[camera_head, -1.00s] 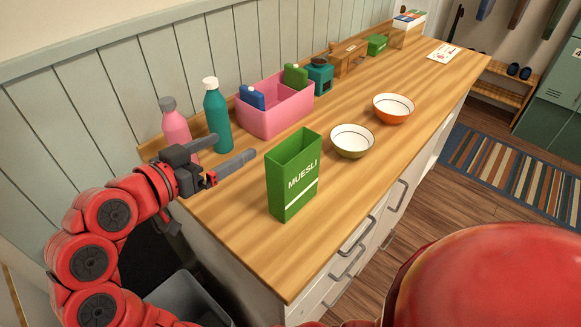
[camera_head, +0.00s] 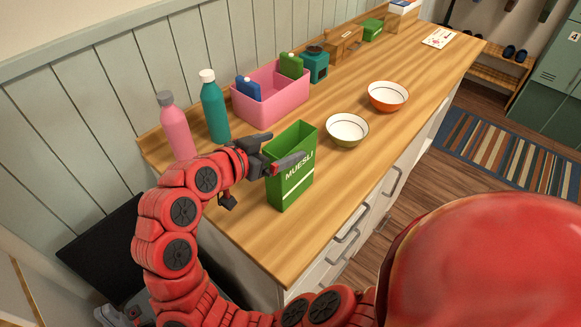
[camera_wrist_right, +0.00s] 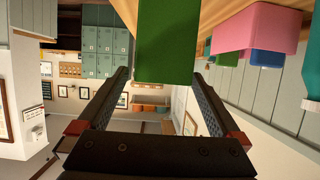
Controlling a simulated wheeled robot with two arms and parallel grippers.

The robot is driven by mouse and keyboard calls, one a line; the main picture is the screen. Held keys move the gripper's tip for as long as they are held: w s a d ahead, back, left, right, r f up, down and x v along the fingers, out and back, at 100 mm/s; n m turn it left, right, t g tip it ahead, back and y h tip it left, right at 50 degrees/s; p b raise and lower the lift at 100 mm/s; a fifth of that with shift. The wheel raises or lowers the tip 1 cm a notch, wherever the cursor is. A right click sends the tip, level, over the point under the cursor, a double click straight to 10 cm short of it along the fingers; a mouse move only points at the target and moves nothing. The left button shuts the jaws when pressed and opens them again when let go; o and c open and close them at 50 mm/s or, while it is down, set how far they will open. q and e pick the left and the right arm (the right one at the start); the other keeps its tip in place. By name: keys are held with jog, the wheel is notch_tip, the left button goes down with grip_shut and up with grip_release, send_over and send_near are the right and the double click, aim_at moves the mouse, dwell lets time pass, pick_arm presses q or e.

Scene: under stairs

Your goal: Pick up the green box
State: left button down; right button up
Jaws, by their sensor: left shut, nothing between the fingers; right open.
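The green muesli box (camera_head: 291,180) stands upright on the wooden counter, near its front edge. My right gripper (camera_head: 274,151) is open at the box's upper left side. One finger overlaps the box's front face in the head view; the other is by its back-left edge. In the right wrist view, which looks upside down, the box (camera_wrist_right: 168,40) appears between the two spread fingers (camera_wrist_right: 165,73), with a gap showing on each side. No grip on it shows. My left gripper (camera_head: 110,316) is low at the bottom left, small, partly cut off and away from the counter.
A pink bottle (camera_head: 176,130) and teal bottle (camera_head: 214,110) stand left of the box. A pink bin (camera_head: 268,108) holding small cartons is behind it. A white bowl (camera_head: 347,131) and orange bowl (camera_head: 388,97) are to its right. Bare counter lies in front of the box.

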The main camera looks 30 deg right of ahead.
aim_at(291, 142)
jog(key=p+x, duration=0.1)
jog(key=x, duration=0.3)
jog(key=shift+w+d, duration=0.1)
jog(key=shift+d, duration=0.1)
grip_shut()
dwell(0.3)
